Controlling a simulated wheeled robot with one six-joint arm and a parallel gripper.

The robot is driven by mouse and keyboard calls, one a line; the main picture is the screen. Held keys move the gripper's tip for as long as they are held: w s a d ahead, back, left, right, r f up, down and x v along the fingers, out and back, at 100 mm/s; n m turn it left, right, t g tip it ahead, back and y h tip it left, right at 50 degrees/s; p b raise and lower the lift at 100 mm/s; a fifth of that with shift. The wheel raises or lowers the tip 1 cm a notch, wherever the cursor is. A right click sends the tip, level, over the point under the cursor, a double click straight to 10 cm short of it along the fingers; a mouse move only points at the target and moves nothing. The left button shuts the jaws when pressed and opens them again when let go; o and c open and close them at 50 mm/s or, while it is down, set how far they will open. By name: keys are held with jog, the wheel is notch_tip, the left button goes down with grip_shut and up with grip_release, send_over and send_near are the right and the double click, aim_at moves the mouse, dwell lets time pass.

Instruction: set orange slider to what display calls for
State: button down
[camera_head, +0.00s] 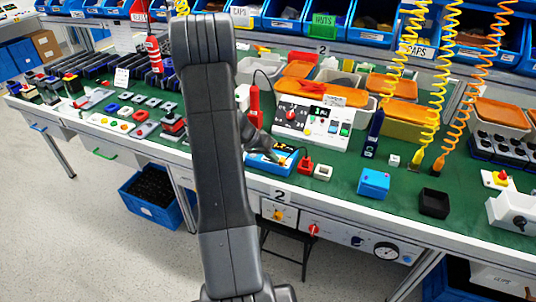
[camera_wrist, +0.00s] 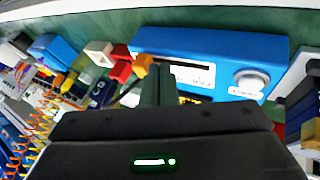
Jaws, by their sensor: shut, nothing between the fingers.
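A blue box (camera_head: 258,163) stands at the bench's front edge, partly hidden by my arm and gripper. In the wrist view the blue box (camera_wrist: 215,41) shows a dark slot, a pale scale strip and a round grey knob (camera_wrist: 250,82). A small orange piece (camera_wrist: 143,66), apparently the slider, sits at the slot's left end. My gripper (camera_wrist: 160,76) is shut and empty in front of the slot, just right of the orange piece; I cannot tell whether they touch. A white panel (camera_head: 340,139) behind the box carries a small dark display (camera_head: 317,112), too small to read.
A red block (camera_head: 305,165) and a white block (camera_head: 323,172) stand right of the blue box. A red-handled tool (camera_head: 254,102) stands upright behind it. A blue cube (camera_head: 374,182) and black box (camera_head: 433,203) lie farther right. Green bench surface is free between them.

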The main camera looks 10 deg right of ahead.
jog(key=shift+s+d+f+b, duration=0.3)
jog(key=shift+d+b, duration=0.2)
jog(key=shift+b, duration=0.7)
jog(key=shift+s+d+r+b, duration=0.3)
jog(key=shift+s+b, duration=0.1)
jog(key=shift+b, duration=0.1)
jog(key=shift+f, duration=0.1)
